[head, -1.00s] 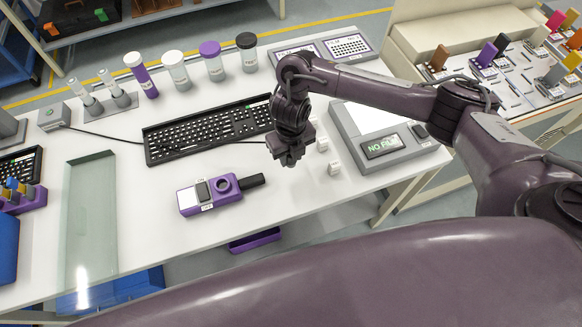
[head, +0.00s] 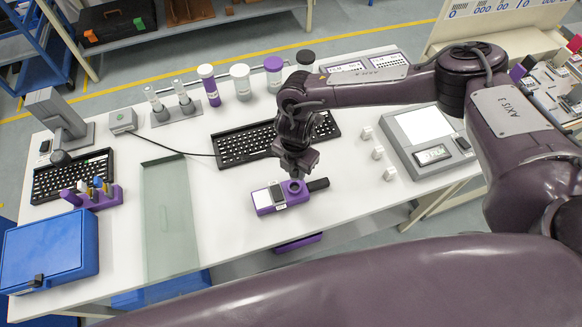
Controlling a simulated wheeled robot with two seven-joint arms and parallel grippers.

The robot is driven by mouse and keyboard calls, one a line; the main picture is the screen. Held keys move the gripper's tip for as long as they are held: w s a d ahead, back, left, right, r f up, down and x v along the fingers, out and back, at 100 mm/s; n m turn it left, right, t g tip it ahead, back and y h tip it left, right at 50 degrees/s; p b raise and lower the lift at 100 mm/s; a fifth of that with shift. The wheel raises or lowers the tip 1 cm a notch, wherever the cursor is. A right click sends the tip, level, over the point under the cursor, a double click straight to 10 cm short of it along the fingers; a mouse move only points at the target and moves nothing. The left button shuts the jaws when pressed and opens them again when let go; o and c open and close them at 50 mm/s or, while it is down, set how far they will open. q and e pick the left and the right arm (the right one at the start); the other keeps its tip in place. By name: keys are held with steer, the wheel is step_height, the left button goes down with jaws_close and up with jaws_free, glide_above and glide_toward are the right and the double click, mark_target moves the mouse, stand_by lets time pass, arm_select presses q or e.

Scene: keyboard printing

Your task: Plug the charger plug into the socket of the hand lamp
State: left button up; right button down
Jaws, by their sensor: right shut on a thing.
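The purple hand lamp (head: 266,202) lies flat on the white table, with a pale panel on its left part and a black end (head: 318,185) at right. My right gripper (head: 297,172) is just above the lamp's right part, over the round opening seen there before. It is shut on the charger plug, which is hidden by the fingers. I cannot tell whether the plug touches the lamp. The grey charger box (head: 123,121) stands at the back left, and its black cable (head: 175,149) runs towards the keyboard. My left gripper is not in view.
A black keyboard (head: 232,148) lies behind the lamp. Several small white cubes (head: 377,153) and a grey device with a screen (head: 428,132) are at right. A glass plate (head: 170,215) lies at left. Lidded jars (head: 240,82) stand at the back.

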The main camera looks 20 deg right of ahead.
mark_target(295, 178)
steer(key=shift+d, duration=0.15)
steer(key=shift+f, duration=0.2)
steer(key=shift+a+f+b, duration=0.2)
steer(key=shift+f+b, duration=0.5)
steer(key=shift+b, duration=0.05)
step_height(295, 178, down, 3)
steer(key=shift+b, duration=1.15)
steer(key=shift+f, duration=0.1)
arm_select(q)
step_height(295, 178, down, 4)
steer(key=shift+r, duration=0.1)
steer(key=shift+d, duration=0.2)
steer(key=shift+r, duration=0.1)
